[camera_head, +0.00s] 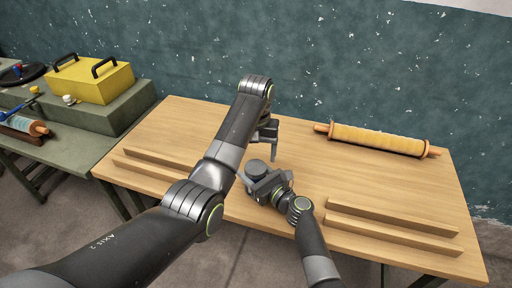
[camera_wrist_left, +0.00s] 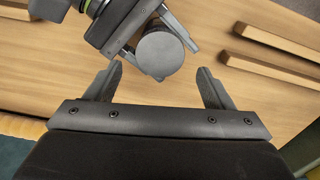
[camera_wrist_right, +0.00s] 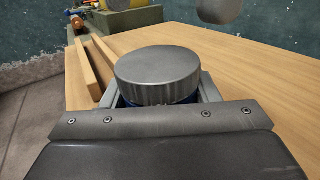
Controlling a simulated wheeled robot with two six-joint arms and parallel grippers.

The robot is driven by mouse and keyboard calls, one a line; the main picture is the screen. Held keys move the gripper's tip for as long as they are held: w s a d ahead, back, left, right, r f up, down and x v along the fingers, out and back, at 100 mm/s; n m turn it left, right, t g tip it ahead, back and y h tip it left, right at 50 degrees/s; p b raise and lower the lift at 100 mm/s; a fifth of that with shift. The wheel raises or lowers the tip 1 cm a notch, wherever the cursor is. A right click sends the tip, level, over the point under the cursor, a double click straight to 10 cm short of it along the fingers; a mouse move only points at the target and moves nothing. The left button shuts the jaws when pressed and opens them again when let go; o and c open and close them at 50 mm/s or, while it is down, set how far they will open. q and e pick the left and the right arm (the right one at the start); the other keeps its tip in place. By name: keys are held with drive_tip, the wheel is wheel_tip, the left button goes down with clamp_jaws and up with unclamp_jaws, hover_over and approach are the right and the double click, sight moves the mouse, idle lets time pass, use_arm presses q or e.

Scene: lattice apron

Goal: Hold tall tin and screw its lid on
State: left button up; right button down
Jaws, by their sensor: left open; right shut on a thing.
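The tall tin (camera_wrist_right: 150,101) is upright in my right gripper (camera_head: 262,180), whose two fingers close on it from either side. Only a thin blue strip of its body shows in the right wrist view; the rest is hidden. The round grey lid (camera_wrist_right: 157,72) sits on top of the tin, looking level; I cannot tell how tightly it is on. The lid also shows in the head view (camera_head: 257,167) and the left wrist view (camera_wrist_left: 160,54). My left gripper (camera_head: 268,143) is open and empty, its fingers apart from the lid, just behind it in the head view.
The wooden table (camera_head: 300,150) has paired wooden strips at its left (camera_head: 160,165) and right (camera_head: 390,227). A yellow roll (camera_head: 378,139) with orange ends lies at the back right. A green side bench (camera_head: 110,112) holds a yellow case (camera_head: 92,80).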

sight(255, 166)
use_arm(q)
wheel_tip(255, 166, up, 3)
drive_tip(key=n, duration=0.7)
drive_tip(key=shift+f, duration=0.1)
drive_tip(key=shift+f, duration=3.95)
drive_tip(key=shift+c, duration=0.2)
drive_tip(key=c, duration=0.9)
drive_tip(key=m, duration=0.4)
drive_tip(key=shift+m, duration=0.3)
drive_tip(key=m, duration=0.4)
drive_tip(key=shift+m, duration=0.4)
drive_tip(key=shift+a, duration=0.1)
